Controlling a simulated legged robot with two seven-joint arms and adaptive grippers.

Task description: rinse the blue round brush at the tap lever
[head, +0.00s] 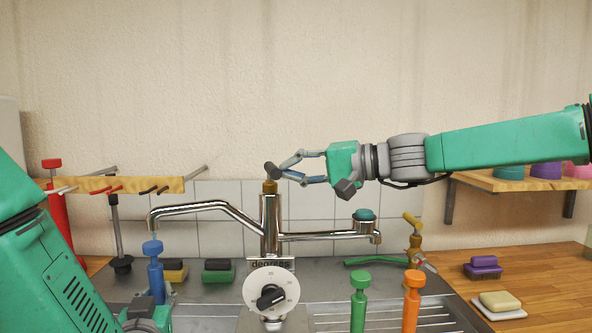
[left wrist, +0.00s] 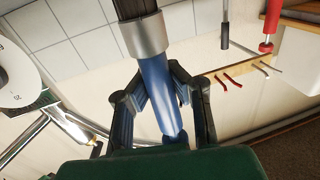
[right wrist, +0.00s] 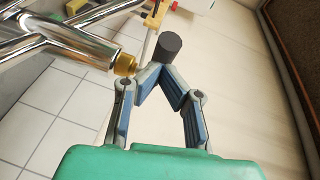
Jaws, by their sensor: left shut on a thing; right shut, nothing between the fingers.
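The blue round brush (head: 155,278) stands upright, knob up, just below the left spout tip in the head view; whether it is under or in front of it I cannot tell. My left gripper (left wrist: 160,95) is shut on its blue handle. The left wrist view shows its metal collar (left wrist: 143,37) and dark bristles (left wrist: 134,12), hidden in the head view. The chrome tap (head: 270,225) has a dark lever (head: 271,169) above a brass neck (head: 269,187). My right gripper (head: 290,170) is shut and empty, its fingertips right beside the lever; contact is unclear. I see no water.
A white dial (head: 269,291) sits before the tap. Green (head: 359,290) and orange (head: 412,290) brushes stand at the front right. A wooden rack (head: 130,184) is at left, a shelf at right (head: 520,183). Soap (head: 501,301) lies on the counter.

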